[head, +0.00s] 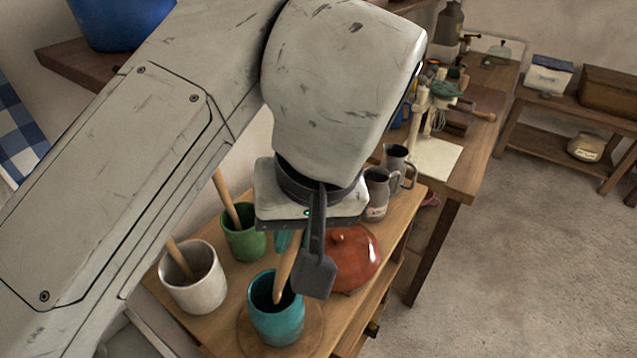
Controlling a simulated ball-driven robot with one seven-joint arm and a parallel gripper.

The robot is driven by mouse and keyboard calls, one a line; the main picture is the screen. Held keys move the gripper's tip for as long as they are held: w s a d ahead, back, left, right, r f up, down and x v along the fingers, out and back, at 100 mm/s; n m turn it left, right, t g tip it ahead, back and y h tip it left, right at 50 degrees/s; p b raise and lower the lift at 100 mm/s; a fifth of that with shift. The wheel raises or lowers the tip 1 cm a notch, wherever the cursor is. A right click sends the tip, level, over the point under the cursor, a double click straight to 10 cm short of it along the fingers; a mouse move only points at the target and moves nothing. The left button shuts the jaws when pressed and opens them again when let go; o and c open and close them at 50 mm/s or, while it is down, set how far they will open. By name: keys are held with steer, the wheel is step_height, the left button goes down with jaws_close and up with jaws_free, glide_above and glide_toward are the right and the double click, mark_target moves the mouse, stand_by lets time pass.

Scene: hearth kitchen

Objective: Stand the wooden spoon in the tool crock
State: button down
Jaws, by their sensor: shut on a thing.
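My gripper (302,262) is shut on the wooden spoon (287,268), pointing down from the arm's end; one dark finger shows in front. The spoon hangs slightly tilted, its lower end within the outline of the teal crock's mouth. The teal crock (277,322) stands upright on a round wooden board. I cannot tell how deep the spoon's end is or whether it touches the crock. The spoon's upper part is hidden by my gripper. A white crock (195,292) and a green crock (243,245) stand to the left, each with a wooden handle leaning in it.
A red lidded pot (352,262) stands close to the right of my gripper. Grey metal jugs (377,192) stand behind it. A cluttered workbench (462,180) runs to the back right. The floor (530,260) at the right is clear.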

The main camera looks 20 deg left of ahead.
mark_target(292, 262)
steer(key=shift+s+d+b+x, duration=0.2)
steer(key=shift+b+x, duration=0.55)
steer(key=shift+x, duration=0.75)
steer(key=shift+s+d+b+x, duration=0.15)
steer(key=shift+b+x, duration=0.55)
steer(key=shift+x, duration=0.8)
steer(key=shift+w+f, duration=0.1)
steer(key=shift+f, duration=0.05)
steer(key=c, duration=0.9)
jaws_free()
steer(key=shift+c, duration=0.2)
steer(key=p+v, duration=1)
steer(key=p, duration=0.1)
steer(key=shift+d+r, duration=0.1)
steer(key=shift+r, duration=0.3)
